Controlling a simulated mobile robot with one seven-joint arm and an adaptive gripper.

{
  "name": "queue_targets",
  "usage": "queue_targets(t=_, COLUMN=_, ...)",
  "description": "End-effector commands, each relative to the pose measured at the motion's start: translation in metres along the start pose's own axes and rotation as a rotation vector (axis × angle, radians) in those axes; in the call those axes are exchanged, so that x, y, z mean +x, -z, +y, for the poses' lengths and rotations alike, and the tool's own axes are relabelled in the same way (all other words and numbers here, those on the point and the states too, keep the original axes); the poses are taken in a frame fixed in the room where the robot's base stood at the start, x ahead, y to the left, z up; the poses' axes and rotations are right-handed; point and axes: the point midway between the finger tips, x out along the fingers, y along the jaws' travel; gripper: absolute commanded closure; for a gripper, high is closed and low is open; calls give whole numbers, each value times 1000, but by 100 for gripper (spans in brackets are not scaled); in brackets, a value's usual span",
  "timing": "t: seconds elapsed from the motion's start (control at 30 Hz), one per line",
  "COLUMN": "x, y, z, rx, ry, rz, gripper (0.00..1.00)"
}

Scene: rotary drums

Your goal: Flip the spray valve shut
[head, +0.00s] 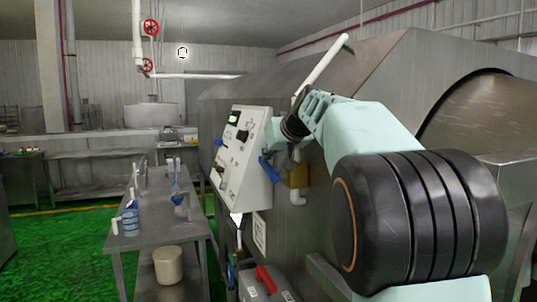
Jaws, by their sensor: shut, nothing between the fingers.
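The spray valve is a small brass-coloured body (297,175) with a blue lever (268,170) on its left, on the side of the big steel drum. The lever slants down to the right. A white pipe elbow hangs below the valve body, and a white pipe rises above and behind my arm. My gripper (282,151) is small and dark in the picture, just above the lever, at the end of my pale green arm. Its fingers are partly hidden and hard to make out. It is shut and empty. I cannot tell whether it touches the lever.
A grey control panel (241,158) stands close to the left of the valve. The steel drum housing (385,85) fills the right. A toolbox (267,285) with a red handle sits below. A steel table (160,213) with bottles stands left, with open green floor beyond.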

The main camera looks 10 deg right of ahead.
Motion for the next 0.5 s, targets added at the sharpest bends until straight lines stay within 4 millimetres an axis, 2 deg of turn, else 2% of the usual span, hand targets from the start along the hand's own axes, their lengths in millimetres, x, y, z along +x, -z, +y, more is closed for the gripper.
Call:
queue_targets(t=0.27, x=16, y=-12, z=1, rx=1, ry=0, rz=-1, gripper=100)
queue_targets(t=0.5, x=16, y=-9, z=0, rx=0, ry=0, rz=-1, gripper=100)
